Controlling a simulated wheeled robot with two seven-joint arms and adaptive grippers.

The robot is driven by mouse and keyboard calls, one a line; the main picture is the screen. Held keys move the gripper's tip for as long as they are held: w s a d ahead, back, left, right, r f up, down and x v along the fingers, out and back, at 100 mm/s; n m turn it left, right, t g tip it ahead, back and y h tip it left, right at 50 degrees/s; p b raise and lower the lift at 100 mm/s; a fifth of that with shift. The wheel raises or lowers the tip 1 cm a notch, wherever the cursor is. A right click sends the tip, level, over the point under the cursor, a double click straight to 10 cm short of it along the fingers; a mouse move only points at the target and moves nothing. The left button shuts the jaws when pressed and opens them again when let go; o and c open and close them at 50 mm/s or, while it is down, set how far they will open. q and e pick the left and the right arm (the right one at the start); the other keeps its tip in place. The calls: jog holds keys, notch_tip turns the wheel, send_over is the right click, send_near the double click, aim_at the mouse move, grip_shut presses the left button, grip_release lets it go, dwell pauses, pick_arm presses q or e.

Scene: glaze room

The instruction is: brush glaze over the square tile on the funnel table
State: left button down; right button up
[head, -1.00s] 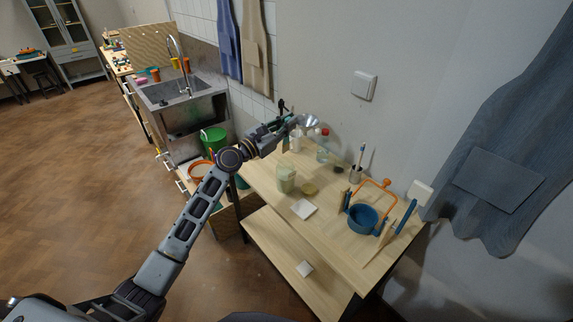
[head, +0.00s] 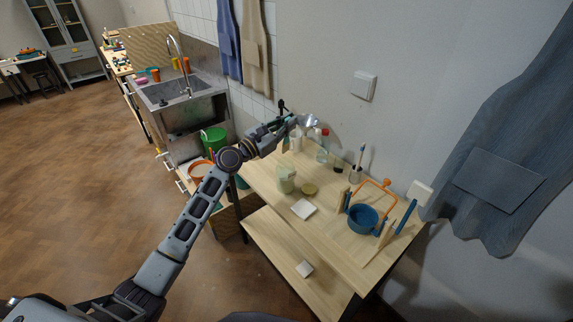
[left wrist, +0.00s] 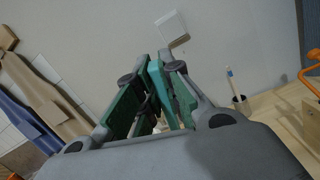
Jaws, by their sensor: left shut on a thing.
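The square tile (head: 303,209) is white and lies flat on the near left part of the wooden table (head: 330,235). A pale green jar (head: 286,180) stands behind it, with a small olive disc (head: 309,189) beside it. A cup (head: 355,175) at the back holds an upright brush (head: 361,155). My left gripper (head: 288,122) is above the table's far left corner, well away from the tile. In the left wrist view its jaws are shut on a slim teal thing (left wrist: 157,82); what it is I cannot tell. My right gripper is not in view.
A white bottle (head: 297,142) and a clear red-capped bottle (head: 322,152) stand near my left gripper. A blue pot (head: 362,219) and an orange frame (head: 386,184) are at the right. A second white tile (head: 304,269) lies on the lower shelf.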

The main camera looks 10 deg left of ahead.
pick_arm(q)
jog(key=shift+r+p, duration=1.2)
jog(key=shift+r, duration=0.8)
